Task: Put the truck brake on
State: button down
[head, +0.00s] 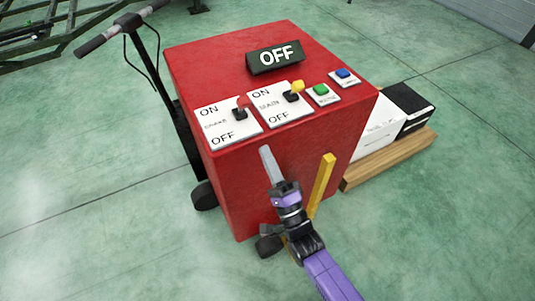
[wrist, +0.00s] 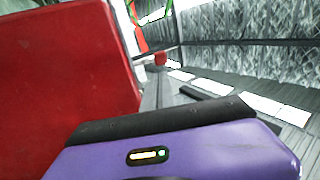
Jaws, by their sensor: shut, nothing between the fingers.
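The red control box (head: 230,62) stands in the middle of the head view. On its sloped top, the left white panel (head: 215,118) has ON at the top, OFF at the bottom and a small blurred label between. Its switch has a red-tipped lever (head: 242,103); I cannot tell its position surely. The display (head: 275,57) reads OFF. My gripper (head: 265,150), with grey fingers and a purple wrist, is shut and empty. In the picture its tips are just below the panels, against the box's front face; contact is unclear. The wrist view shows the box's red side (wrist: 60,80), but no fingertips.
Right of the left panel are a second ON/OFF panel with a yellow lever (head: 296,87), a green button (head: 321,89) and a blue button (head: 343,73). A yellow bar (head: 323,180) stands at the front. Boxes on a wooden pallet (head: 390,160) are at right; a black handle (head: 128,22) rises behind left.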

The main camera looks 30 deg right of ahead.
aim_at(246, 107)
jog(key=p+x, duration=0.1)
jog(key=x, duration=0.9)
jog(key=shift+w+r, duration=0.15)
jog(key=shift+w, duration=0.1)
jog(key=shift+p, duration=0.3)
